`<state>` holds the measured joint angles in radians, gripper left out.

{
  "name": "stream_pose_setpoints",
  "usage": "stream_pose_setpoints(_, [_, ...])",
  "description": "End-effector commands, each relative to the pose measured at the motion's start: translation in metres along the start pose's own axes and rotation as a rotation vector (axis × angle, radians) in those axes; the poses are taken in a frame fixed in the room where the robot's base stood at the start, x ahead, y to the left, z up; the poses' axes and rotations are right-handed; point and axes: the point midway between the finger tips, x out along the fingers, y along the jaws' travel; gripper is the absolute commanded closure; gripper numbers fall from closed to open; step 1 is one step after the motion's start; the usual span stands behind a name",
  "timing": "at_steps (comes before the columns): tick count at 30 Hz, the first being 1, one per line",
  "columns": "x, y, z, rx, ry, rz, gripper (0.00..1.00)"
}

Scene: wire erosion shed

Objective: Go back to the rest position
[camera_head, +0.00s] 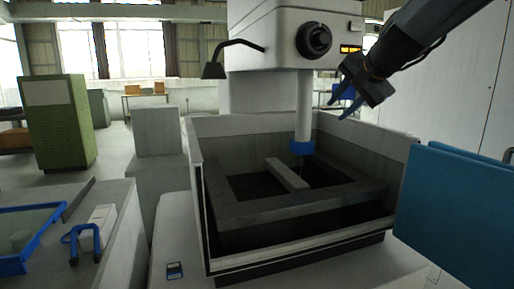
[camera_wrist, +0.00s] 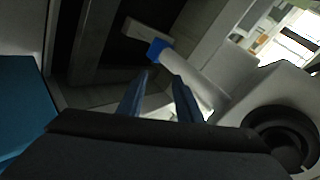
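My gripper (camera_head: 347,101) hangs from my dark arm at the upper right, above the right back rim of the machine's tank and right of the white machine head. Its two blue fingers are apart with nothing between them. In the wrist view the open fingers (camera_wrist: 157,98) point toward the white spindle column (camera_wrist: 187,78) with its blue collar. The gripper appears clear of the machine head and tank.
The open tank (camera_head: 207,215) holds a dark frame with a pale bar (camera_head: 287,174) under the spindle's blue collar (camera_head: 302,147). A teal panel (camera_head: 455,215) stands at right. A grey bench (camera_head: 120,215) with a blue-edged tray (camera_head: 14,264) and blue clamp (camera_head: 84,240) is at left.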

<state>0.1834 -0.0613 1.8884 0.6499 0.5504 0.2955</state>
Motion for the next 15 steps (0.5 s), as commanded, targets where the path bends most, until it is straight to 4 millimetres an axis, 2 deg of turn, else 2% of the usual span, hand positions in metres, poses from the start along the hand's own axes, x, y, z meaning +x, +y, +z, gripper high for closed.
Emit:
stream_pose_setpoints(1, [0.015, 0.027, 0.021, -0.049, -0.029, 0.053, 0.68])
stream_pose_setpoints(3, [0.03, 0.065, 0.047, -0.129, -0.063, 0.124, 0.68])
stream_pose_setpoints(7, [0.05, 0.136, 0.1, -0.294, -0.146, 0.245, 0.68])
stream_pose_setpoints(11, [0.057, 0.207, 0.154, -0.476, -0.248, 0.348, 0.68])
stream_pose_setpoints(15, [0.051, 0.274, 0.206, -0.665, -0.362, 0.425, 0.68])
